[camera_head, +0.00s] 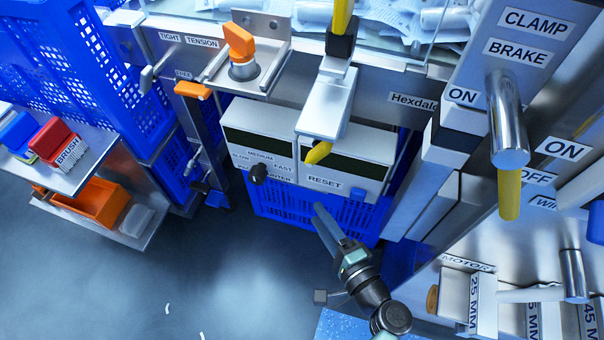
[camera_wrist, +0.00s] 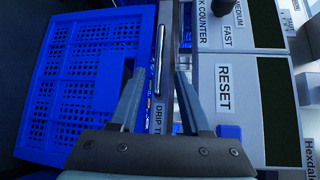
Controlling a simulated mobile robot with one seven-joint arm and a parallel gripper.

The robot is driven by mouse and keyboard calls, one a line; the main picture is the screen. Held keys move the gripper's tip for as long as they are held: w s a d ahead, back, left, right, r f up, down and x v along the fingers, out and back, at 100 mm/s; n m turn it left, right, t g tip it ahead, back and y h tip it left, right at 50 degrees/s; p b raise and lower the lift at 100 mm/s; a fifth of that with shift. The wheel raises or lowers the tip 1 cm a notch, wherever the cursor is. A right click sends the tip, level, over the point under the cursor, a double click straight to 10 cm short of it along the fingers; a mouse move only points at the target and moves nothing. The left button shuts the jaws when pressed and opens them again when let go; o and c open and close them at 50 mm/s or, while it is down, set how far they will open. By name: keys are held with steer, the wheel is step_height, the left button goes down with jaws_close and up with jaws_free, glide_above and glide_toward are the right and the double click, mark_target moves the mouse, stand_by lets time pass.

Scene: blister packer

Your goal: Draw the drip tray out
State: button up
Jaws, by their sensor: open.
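The drip tray (camera_wrist: 169,50) shows in the wrist view as a narrow grey front, with part of a "DRIP T…" label and a slim metal bar handle (camera_wrist: 159,50). It lies between the blue crate and the counter panel. My gripper (camera_wrist: 160,72) is open and empty, its two fingers on either side of the tray front and handle in the picture. I cannot tell how far the fingertips are from the handle. In the head view my gripper (camera_head: 319,208) is in front of the blue crate, below the RESET panel; I cannot make out the tray there.
The clamp and brake column (camera_head: 470,115) is at right. The floor between is mostly clear.

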steer(key=b+x, duration=0.4)
steer(key=x, duration=0.7)
steer(key=shift+w+a+b, duration=0.25)
steer(key=shift+w+b, duration=0.05)
jaws_close()
stand_by(0.9)
